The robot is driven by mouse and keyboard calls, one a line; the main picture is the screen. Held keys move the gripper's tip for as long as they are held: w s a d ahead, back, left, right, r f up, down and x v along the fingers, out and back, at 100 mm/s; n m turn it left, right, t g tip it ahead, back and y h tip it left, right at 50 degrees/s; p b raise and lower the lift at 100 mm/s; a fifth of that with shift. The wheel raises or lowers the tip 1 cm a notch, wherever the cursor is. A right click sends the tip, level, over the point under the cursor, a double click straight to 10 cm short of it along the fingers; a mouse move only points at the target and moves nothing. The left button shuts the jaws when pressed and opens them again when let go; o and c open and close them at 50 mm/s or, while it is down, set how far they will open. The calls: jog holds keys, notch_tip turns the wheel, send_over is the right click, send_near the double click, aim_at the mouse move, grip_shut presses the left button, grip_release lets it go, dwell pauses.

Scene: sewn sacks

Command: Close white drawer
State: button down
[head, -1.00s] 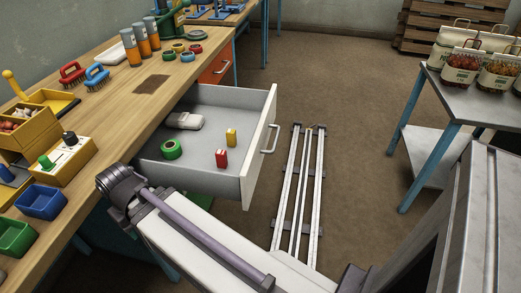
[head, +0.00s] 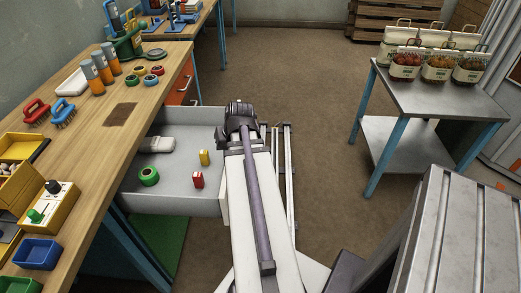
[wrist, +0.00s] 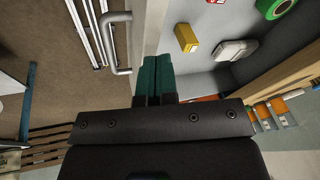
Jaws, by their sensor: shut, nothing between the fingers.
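The white drawer (head: 172,203) stands pulled out from the wooden workbench (head: 105,150) in the head view. My arm covers much of its front panel and hides its handle there. In the wrist view the drawer's pale front panel (wrist: 156,30) runs just beyond my gripper (wrist: 154,60), and the grey bar handle (wrist: 107,35) is to the left of the fingertips. My gripper's two teal fingers are shut together and empty, close to the panel's top edge; whether they touch it I cannot tell. In the head view the fingers are hidden behind my wrist.
Inside the drawer lie a green tape roll (head: 149,176), a red block (head: 198,180), a yellow block (head: 204,157) and a pale grey item (head: 157,144). A grey metal table (head: 440,97) with bags stands at right. Open brown floor lies between.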

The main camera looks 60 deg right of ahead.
jog(key=s+d+f+m+t+b, duration=0.1)
jog(key=s+d+m+t+b, duration=0.15)
jog(key=s+d, duration=0.85)
jog(key=w+a+r+b+x, duration=0.1)
jog(key=a+b+x, duration=0.1)
jog(key=b+x, duration=0.6)
notch_tip(320, 180, down, 3)
jog(key=w, duration=0.2)
jog(key=shift+w+f+h, duration=0.2)
jog(key=shift+w+h, duration=0.1)
jog(key=shift+h, duration=0.1)
jog(key=shift+w+m, duration=0.1)
jog(key=shift+m, duration=0.15)
